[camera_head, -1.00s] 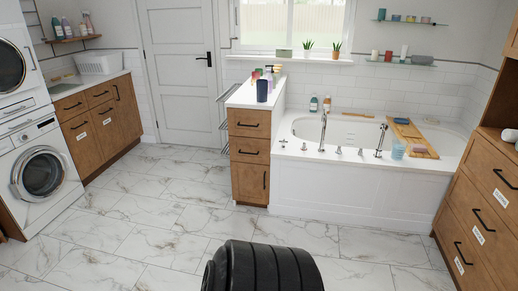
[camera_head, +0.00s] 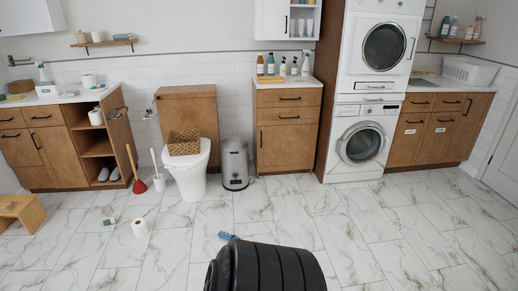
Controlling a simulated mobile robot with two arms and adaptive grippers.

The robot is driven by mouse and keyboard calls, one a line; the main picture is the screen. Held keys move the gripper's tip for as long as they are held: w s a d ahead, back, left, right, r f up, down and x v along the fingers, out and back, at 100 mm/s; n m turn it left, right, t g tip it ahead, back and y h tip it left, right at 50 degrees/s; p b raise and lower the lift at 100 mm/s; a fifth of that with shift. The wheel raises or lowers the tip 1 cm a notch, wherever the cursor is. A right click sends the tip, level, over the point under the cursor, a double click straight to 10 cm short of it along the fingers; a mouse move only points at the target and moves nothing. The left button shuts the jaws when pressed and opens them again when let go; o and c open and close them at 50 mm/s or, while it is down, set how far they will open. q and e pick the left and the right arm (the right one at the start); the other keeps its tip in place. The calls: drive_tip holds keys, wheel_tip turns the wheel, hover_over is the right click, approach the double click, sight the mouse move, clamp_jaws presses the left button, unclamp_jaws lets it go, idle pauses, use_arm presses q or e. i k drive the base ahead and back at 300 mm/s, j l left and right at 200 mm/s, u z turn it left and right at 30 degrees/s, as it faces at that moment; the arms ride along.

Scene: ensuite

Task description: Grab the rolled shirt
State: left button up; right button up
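I see no rolled shirt that I can make out in the head view. A small blue object (camera_head: 227,236) lies on the marble floor just in front of me, partly cut off by my own black body part; it is too small to name for sure. Neither of my grippers is in the picture.
A toilet (camera_head: 189,178) bears a woven basket (camera_head: 185,143), beside a steel bin (camera_head: 235,165). A paper roll (camera_head: 139,227), plunger (camera_head: 137,173) and wooden stool (camera_head: 20,212) stand on the floor at left. A washer (camera_head: 359,146) stands right of centre. The right floor is clear.

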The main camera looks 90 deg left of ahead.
sight(227, 236)
drive_tip(key=u, duration=3.1)
drive_tip(key=i+u, duration=0.1)
drive_tip(key=i, duration=0.55)
drive_tip(key=i+l+u, duration=0.15)
drive_tip(key=i, duration=0.55)
